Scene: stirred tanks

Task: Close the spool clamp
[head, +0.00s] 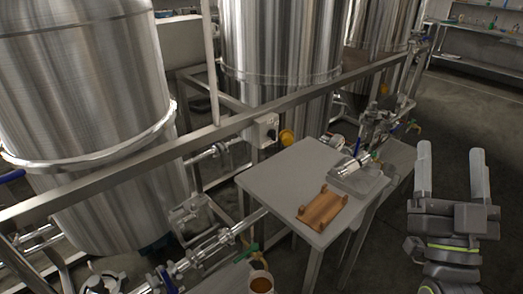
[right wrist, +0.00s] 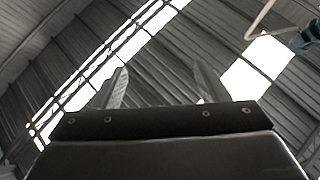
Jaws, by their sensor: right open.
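A shiny steel spool-like pipe piece (head: 350,164) lies at the grey tray (head: 372,187) on the right part of a small table. Steel pipe fittings run beside the table, and I cannot tell which of them is the spool clamp or whether it is open. My right gripper (head: 452,165) is at the right of the head view, apart from the table, with its fingers pointing up. It is open and empty. In the right wrist view its two fingers (right wrist: 162,85) stand apart against the roof. My left gripper is not in view.
The grey table (head: 275,179) holds a brown wooden cradle (head: 322,210). Large steel tanks (head: 80,110) stand behind a metal rail (head: 160,145). A cup of brown liquid (head: 261,283) is at the bottom. Shelves (head: 485,35) stand at the back right. The floor at right is clear.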

